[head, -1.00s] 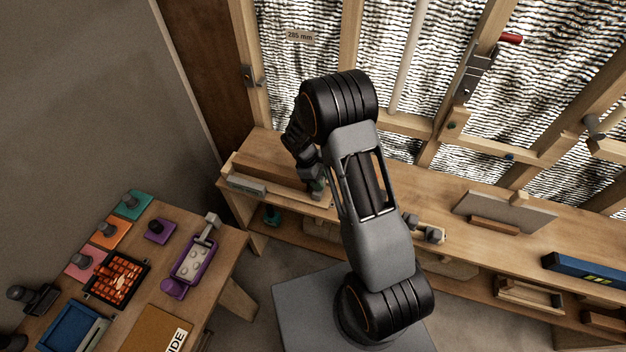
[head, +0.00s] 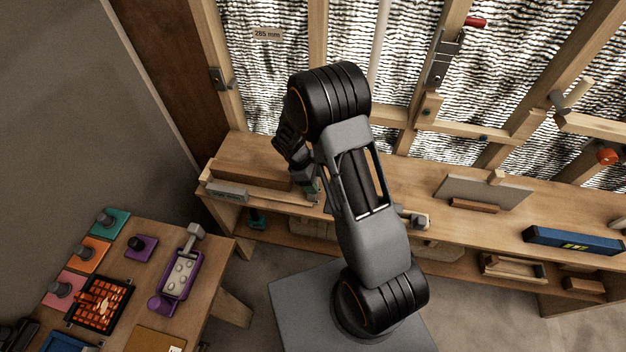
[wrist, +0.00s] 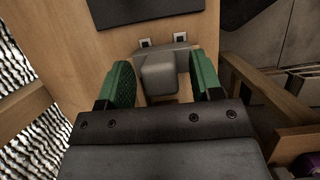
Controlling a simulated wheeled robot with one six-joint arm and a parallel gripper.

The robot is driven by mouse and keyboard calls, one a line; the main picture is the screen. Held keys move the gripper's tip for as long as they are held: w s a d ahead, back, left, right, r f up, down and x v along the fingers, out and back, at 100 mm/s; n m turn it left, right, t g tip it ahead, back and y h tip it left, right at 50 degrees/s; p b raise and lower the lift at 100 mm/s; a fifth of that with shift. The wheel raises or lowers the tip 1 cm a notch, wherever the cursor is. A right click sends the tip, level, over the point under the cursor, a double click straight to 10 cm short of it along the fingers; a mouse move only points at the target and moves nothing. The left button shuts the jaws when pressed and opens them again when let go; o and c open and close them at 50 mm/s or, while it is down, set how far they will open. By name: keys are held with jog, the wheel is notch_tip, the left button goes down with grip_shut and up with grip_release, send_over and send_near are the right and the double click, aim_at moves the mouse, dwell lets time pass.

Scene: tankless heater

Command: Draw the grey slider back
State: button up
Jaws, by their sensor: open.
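In the wrist view a grey block with a raised knob (wrist: 159,76), which looks like the grey slider, sits on a wooden surface. My gripper (wrist: 163,84) is open, with one green finger on each side of the knob. A gap shows beside the knob on both sides, so the fingers do not appear to grip it. In the head view my gripper (head: 312,190) is low over the left part of the long bench (head: 400,185). The slider cannot be made out there, as my gripper and arm cover that spot.
A grey lettered block (head: 228,191) lies left of my gripper, in front of a wooden block (head: 250,173). A stud wall rises behind the bench. A blue level (head: 572,241) lies at right. A side table with a purple tray (head: 180,275) stands front left.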

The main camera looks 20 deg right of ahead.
jog(key=shift+r, duration=0.1)
jog(key=b+v, duration=0.1)
jog(key=v, duration=1.2)
jog(key=shift+w+a+r+b, duration=0.2)
jog(key=shift+r+b, duration=0.05)
jog(key=shift+b, duration=0.05)
jog(key=s+d+r+m+t+y, duration=0.1)
jog(key=s+r+m+t+y, duration=0.1)
jog(key=s+r+m, duration=0.4)
jog(key=s+d+r+m+t+y, duration=0.1)
jog(key=s+r+m+t, duration=0.3)
jog(key=s, duration=0.7)
jog(key=shift+s+d+r+m+t+y, duration=0.2)
jog(key=shift+d+r+m+t+y, duration=0.15)
jog(key=shift+d+r+m, duration=0.45)
